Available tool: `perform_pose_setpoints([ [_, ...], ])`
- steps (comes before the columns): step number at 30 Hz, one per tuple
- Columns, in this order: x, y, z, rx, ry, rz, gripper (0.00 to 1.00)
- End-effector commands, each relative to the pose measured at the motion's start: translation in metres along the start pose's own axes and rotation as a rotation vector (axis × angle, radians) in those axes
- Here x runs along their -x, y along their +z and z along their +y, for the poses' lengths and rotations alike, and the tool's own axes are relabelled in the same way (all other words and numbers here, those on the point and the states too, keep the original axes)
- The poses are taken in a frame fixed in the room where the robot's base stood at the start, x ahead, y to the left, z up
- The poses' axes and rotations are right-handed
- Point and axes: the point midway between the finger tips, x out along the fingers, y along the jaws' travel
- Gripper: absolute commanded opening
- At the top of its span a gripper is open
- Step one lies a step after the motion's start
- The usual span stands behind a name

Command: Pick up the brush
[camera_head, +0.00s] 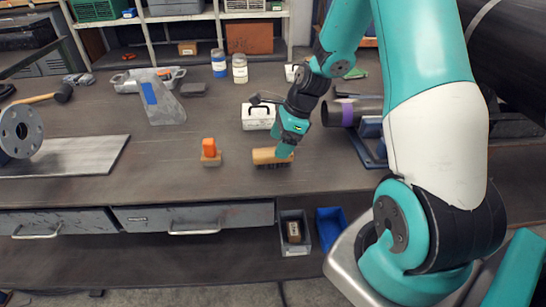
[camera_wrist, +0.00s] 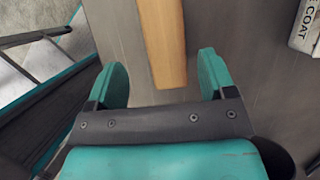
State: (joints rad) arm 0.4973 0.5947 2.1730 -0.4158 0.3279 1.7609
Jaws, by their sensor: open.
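A brush with a tan wooden block and dark bristles (camera_head: 268,156) lies on the workbench near its front edge, left of the arm. In the wrist view its wooden block (camera_wrist: 163,40) runs down from the top edge to between my fingers. My gripper (camera_wrist: 168,78) is open, with one teal finger on each side of the block's near end. A gap shows between the block and each finger. In the head view my gripper (camera_head: 285,150) is at the brush's right end and hides part of it.
A small orange-handled item (camera_head: 210,152) stands left of the brush. A white box (camera_head: 258,117) is behind it, and a pipe piece with a purple band (camera_head: 350,112) lies to the right. A flanged pipe (camera_head: 22,131) is far left. Drawers (camera_head: 195,218) and bins (camera_head: 295,232) are below.

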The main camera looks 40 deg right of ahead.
Motion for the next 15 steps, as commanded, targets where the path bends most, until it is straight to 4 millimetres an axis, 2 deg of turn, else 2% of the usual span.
perform_pose_setpoints([
  [5,-0.013,0.000,-0.001,0.001,0.003,0.000,0.77],
  [12,-0.048,-0.002,-0.006,0.001,0.003,0.001,0.77],
  [15,-0.054,-0.002,-0.006,0.001,0.001,0.001,0.77],
])
